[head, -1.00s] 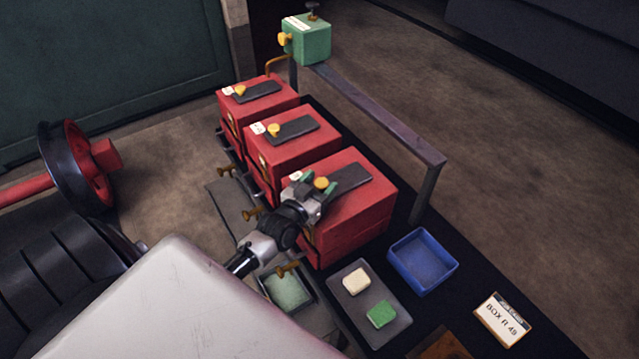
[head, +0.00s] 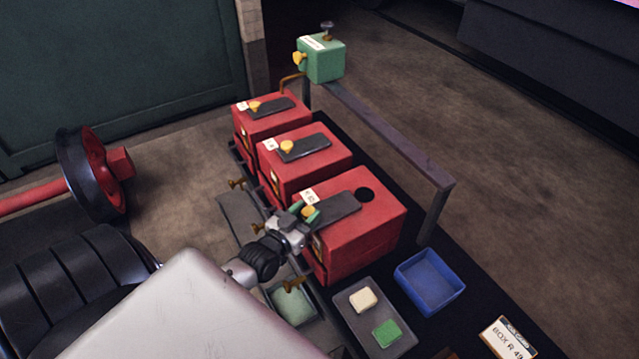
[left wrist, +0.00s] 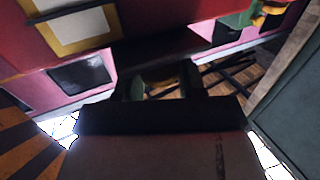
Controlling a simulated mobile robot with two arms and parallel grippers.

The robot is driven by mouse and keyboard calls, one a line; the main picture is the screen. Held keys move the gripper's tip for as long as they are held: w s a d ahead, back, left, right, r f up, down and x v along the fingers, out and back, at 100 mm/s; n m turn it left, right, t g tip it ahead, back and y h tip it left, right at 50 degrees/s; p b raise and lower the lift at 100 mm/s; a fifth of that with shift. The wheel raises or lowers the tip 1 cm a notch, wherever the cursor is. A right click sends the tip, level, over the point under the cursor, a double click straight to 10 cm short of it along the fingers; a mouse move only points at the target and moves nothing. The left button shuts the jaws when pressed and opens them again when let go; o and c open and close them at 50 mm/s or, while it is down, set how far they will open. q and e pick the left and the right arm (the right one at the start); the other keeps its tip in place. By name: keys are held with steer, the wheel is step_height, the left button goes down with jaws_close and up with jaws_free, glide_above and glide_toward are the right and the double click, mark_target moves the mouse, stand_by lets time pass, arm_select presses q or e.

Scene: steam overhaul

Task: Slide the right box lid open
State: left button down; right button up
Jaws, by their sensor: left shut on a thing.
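The right red box (head: 362,235) is the nearest of three red boxes in a row in the head view. Its dark grey lid (head: 336,207) lies flat on top, shifted toward the left edge. My left gripper (head: 307,213) is shut on the lid's yellow knob (head: 309,211), at the left end of the lid. The left wrist view is close and dark; a red face with a yellow-framed label (left wrist: 75,30) shows there, but the grip is unclear. My right gripper is not in view.
The middle box (head: 305,170) and far box (head: 270,125) have their lids in place. A blue tray (head: 460,296) and a grey tray (head: 345,308) with two blocks lie in front. A metal rail (head: 390,130) runs behind the boxes, beside a green box (head: 326,62).

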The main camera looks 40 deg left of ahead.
arm_select(q)
steer(key=shift+f, duration=0.1)
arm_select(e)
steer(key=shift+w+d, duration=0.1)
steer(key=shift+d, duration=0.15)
arm_select(q)
steer(key=c, duration=1)
jaws_free()
steer(key=shift+s, duration=0.1)
steer(key=shift+o, duration=1.4)
steer(key=shift+s+a, duration=0.1)
steer(key=shift+s, duration=0.05)
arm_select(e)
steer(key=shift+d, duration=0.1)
arm_select(q)
steer(key=shift+s, duration=0.45)
steer(key=s+b, duration=0.1)
steer(key=s, duration=0.9)
steer(key=shift+b, duration=0.4)
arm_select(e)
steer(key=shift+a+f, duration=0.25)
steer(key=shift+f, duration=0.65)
